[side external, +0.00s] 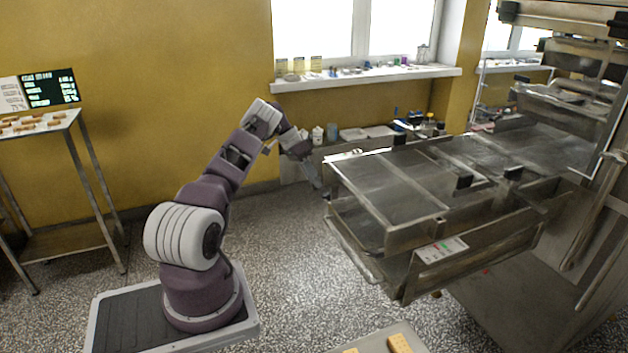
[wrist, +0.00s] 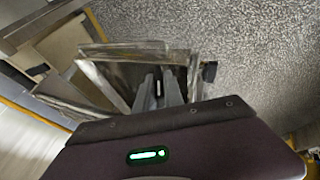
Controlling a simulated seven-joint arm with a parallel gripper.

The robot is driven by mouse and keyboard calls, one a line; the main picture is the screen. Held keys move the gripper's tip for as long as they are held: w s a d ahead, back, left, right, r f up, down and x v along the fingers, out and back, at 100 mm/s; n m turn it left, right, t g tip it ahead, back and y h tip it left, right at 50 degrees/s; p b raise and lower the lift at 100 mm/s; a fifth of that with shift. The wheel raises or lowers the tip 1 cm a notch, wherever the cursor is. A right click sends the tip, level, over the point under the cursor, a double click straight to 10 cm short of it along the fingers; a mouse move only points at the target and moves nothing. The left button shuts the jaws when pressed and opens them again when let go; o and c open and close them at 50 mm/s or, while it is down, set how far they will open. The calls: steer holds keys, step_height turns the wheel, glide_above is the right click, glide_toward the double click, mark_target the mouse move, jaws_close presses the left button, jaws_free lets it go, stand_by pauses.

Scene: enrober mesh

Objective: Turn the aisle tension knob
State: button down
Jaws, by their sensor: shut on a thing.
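The enrober, a steel machine with a flat mesh bed (side external: 385,187), stands at the right in the side external view. My gripper (side external: 319,184) reaches down to the left end of its frame. In the wrist view my gripper (wrist: 159,84) points at the end of the steel frame (wrist: 125,52). Its two grey fingers are shut on a small dark thing between them, which I take to be the aisle tension knob; the fingers mostly hide it. A black block (wrist: 209,71) sticks out from the frame just right of the fingers.
A tray with biscuits (side external: 400,343) is at the bottom. A window sill (side external: 365,77) holds small items. A steel table (side external: 45,128) stands left. Floor between my base and the machine is clear.

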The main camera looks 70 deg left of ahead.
stand_by(0.4)
steer(key=c, duration=1.5)
jaws_free()
steer(key=shift+r, duration=0.1)
